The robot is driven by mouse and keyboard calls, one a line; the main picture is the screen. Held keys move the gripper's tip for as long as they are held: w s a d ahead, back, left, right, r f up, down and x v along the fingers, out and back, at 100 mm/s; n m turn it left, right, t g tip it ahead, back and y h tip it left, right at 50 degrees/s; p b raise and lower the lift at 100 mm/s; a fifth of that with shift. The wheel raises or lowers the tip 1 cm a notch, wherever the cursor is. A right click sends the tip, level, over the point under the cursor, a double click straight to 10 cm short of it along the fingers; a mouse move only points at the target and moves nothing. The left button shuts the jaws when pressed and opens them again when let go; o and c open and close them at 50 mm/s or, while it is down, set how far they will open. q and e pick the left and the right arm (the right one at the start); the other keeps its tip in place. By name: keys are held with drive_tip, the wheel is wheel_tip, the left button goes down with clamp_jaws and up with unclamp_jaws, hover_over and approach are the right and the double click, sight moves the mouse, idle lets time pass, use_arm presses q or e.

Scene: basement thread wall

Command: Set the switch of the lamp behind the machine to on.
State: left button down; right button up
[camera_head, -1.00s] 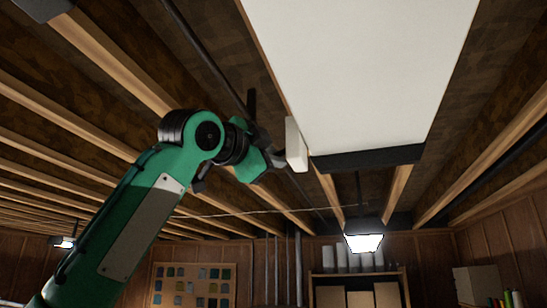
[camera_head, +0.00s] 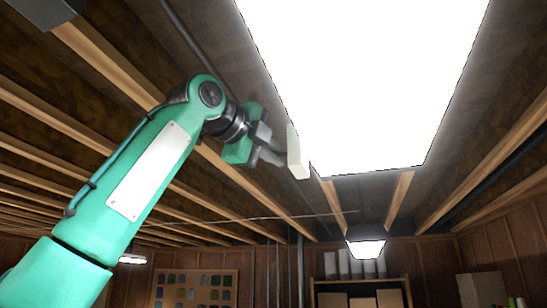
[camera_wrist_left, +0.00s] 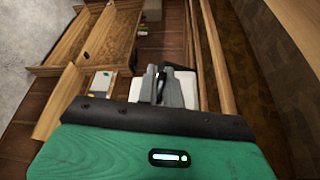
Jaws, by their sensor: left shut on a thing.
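The large rectangular lamp panel (camera_head: 365,80) overhead glows bright white in the head view. The white switch box (camera_head: 298,152) sits at its left edge; the same white box shows behind the fingers in the left wrist view (camera_wrist_left: 184,92). My left gripper (camera_head: 276,154) reaches up from the left and touches the box's left side. In the left wrist view its grey fingers (camera_wrist_left: 160,88) are shut on a small dark piece of the switch, mostly hidden between them. My right gripper is out of view.
Wooden ceiling joists (camera_head: 110,62) and a dark pipe (camera_head: 190,38) run near the arm. A small lit hanging lamp (camera_head: 366,247) and a shelf with boxes (camera_head: 361,301) are farther back. A pegboard (camera_head: 195,290) hangs on the back wall.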

use_arm(q)
drive_tip(key=shift+d+r+m+y, duration=0.15)
drive_tip(key=shift+r+m+y, duration=0.2)
drive_tip(key=shift+m, duration=0.55)
drive_tip(key=shift+f+y, duration=0.1)
drive_tip(key=shift+y, duration=0.15)
drive_tip(key=c, duration=1.5)
unclamp_jaws()
drive_tip(key=shift+c, duration=0.2)
drive_tip(key=b+v, duration=0.4)
drive_tip(key=v, duration=0.9)
drive_tip(key=shift+s+a+r, duration=0.2)
drive_tip(key=shift+a+r, duration=0.05)
drive_tip(key=shift+a, duration=0.1)
